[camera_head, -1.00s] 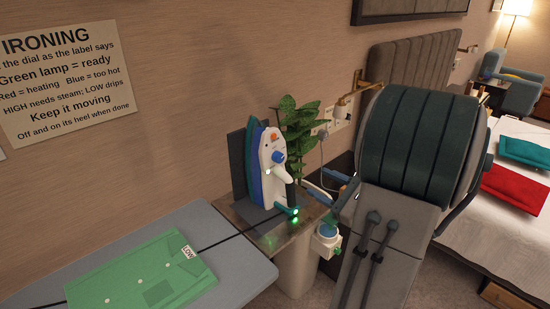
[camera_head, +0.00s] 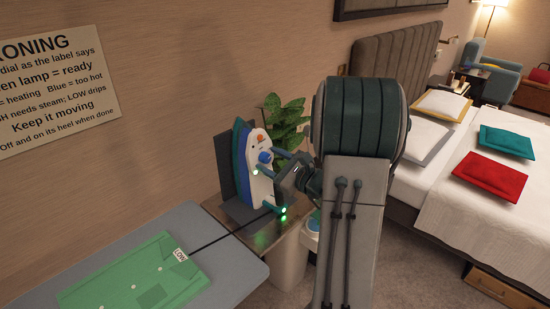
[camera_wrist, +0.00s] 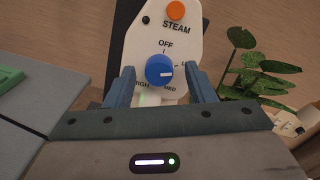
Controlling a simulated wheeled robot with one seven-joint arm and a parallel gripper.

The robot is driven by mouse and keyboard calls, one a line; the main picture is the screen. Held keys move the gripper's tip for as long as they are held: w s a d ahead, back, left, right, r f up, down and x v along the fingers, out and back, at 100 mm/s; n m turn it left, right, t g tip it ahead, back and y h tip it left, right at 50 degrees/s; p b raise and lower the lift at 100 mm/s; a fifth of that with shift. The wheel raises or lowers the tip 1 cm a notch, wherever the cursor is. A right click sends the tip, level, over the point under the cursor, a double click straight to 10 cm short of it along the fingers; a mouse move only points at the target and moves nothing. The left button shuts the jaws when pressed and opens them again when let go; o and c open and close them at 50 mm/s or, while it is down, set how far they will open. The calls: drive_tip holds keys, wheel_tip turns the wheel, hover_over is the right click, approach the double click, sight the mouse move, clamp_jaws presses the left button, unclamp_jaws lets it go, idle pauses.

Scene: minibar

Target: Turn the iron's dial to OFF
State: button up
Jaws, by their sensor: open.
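The iron (camera_head: 262,182) stands upright on its heel against a dark plate on a small stand. It has a white face with a blue dial (camera_head: 265,157). In the wrist view the blue dial (camera_wrist: 158,70) has a white mark pointing right, near the partly hidden "L…" label; OFF is printed above it. An orange STEAM button (camera_wrist: 176,10) is higher up. My gripper (camera_head: 277,162) is open in front of the iron. In the wrist view, the blue fingers of my gripper (camera_wrist: 160,85) stand on either side of the dial, with gaps between.
An ironing board (camera_head: 228,262) with a green folded shirt (camera_head: 140,275) is at the lower left. A leafy plant (camera_head: 287,122) stands behind the iron, right. A bed (camera_head: 475,215) with cushions is at the right.

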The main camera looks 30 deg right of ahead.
drive_tip(key=shift+w, duration=0.1)
drive_tip(key=c, duration=1)
drive_tip(key=shift+d, duration=0.25)
drive_tip(key=shift+a+f+b, duration=0.1)
drive_tip(key=shift+a+b, duration=0.05)
drive_tip(key=shift+b, duration=0.15)
drive_tip(key=shift+b, duration=0.3)
